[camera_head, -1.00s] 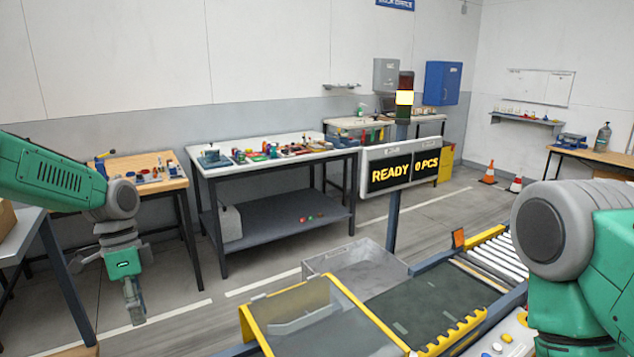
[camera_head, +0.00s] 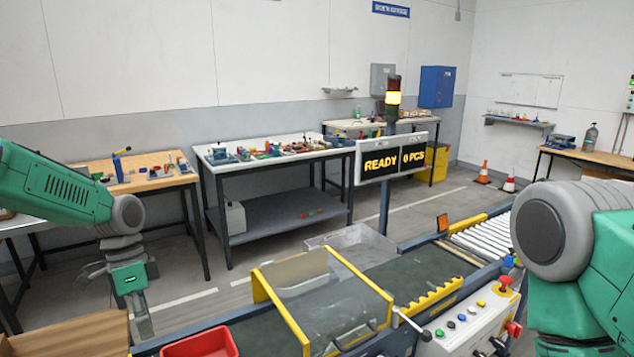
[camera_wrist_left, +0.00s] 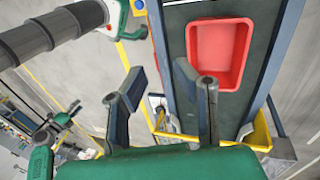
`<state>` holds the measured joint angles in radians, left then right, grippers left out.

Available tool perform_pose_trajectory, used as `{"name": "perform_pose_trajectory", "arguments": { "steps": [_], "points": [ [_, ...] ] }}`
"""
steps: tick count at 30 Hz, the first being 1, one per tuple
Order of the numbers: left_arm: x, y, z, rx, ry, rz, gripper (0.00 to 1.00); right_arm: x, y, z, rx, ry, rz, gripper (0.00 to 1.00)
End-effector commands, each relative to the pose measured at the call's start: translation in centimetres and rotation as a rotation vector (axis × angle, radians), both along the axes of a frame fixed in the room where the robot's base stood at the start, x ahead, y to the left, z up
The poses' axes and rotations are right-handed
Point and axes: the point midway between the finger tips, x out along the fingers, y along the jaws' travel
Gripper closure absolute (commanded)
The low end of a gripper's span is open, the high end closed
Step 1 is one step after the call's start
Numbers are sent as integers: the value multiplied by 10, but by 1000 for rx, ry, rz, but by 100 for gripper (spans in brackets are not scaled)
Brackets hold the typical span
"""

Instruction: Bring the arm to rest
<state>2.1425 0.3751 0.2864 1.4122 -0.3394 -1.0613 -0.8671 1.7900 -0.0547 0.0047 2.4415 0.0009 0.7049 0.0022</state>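My left arm comes in from the left in the head view, bent so that its gripper (camera_head: 140,318) hangs down at the lower left, in front of the conveyor's left end. In the left wrist view the two fingers of that gripper (camera_wrist_left: 158,92) stand apart with nothing between them, so it is open. The red tray (camera_wrist_left: 221,52) lies on the belt beyond the fingers, apart from them. My right arm shows at the right edge of the head view, but its gripper is out of view.
A conveyor (camera_head: 400,279) with a yellow-framed clear guard (camera_head: 322,302) runs across the front. A control panel (camera_head: 478,322) with buttons stands at its near side. A wooden box (camera_head: 75,335) is at the lower left. Workbenches (camera_head: 285,208) line the back wall.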

Motion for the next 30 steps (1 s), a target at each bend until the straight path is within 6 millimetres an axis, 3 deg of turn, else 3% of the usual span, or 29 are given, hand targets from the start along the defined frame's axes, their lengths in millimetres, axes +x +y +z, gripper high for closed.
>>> {"name": "perform_pose_trajectory", "arguments": {
  "steps": [8, 14, 17, 21, 25, 30],
  "points": [
    [-31, -27, -60, 9, 0, 101, 74, 1, 0, 0, 0, -1, 0, 60],
    [-76, -51, -119, 25, -1, 241, 74, 0, 0, 0, 0, 0, 0, 60],
    [-116, -62, -157, 45, 4, 349, 74, 0, 0, 0, 0, 0, 0, 60],
    [-192, -69, -203, 99, -3, 561, 74, 0, 0, 0, 0, 0, 0, 60],
    [-254, -63, -221, 158, -30, 736, 74, 0, 0, 0, 0, 0, 0, 60],
    [-315, -46, -221, 230, -79, 907, 74, 0, 0, 0, 0, 0, 0, 60]
  ]
}}
